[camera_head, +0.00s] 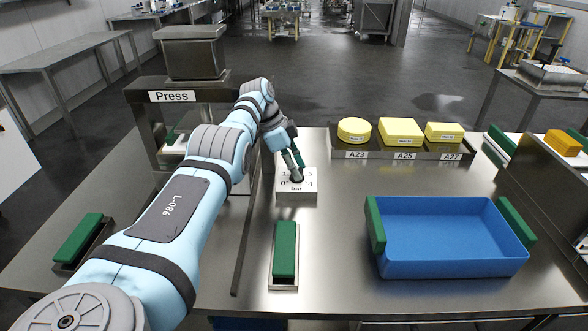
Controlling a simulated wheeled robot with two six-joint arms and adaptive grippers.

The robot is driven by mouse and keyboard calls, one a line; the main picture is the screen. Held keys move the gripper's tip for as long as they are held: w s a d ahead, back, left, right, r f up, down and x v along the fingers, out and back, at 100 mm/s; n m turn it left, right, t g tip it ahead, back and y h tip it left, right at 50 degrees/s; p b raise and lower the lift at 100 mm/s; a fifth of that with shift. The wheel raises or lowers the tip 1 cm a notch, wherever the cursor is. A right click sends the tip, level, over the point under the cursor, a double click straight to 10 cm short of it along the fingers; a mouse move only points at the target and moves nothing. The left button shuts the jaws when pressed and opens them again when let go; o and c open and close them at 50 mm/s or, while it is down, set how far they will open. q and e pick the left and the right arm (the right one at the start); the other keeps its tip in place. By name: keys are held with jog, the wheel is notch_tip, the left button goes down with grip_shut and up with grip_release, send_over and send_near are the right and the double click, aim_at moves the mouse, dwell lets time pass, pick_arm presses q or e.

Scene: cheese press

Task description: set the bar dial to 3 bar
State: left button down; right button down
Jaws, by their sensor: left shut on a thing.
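The bar dial (297,193) is a small pale box on the steel table, labelled "bar", with numbers around a knob (297,178) on its top. A 0 shows at its left and a 4 at its right; other marks are partly hidden. My left gripper (296,172) reaches down from above and is shut on the knob. The fingers cover much of the knob, so its setting cannot be read. My right gripper is not in view.
The press (190,60) stands behind my left arm. A blue bin (450,262) with green handles is at right. Yellow cheeses (401,130) sit on a labelled rack at the back. A green block (285,248) lies in front of the dial.

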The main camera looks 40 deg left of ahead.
pick_arm(q)
jog(key=shift+d+f, duration=0.15)
jog(key=c, duration=1.5)
grip_release()
jog(key=shift+o, duration=1.1)
jog(key=shift+w, duration=0.1)
jog(key=shift+a+r, duration=0.2)
jog(key=shift+r, duration=0.1)
jog(key=v, duration=0.7)
jog(key=shift+d, duration=0.15)
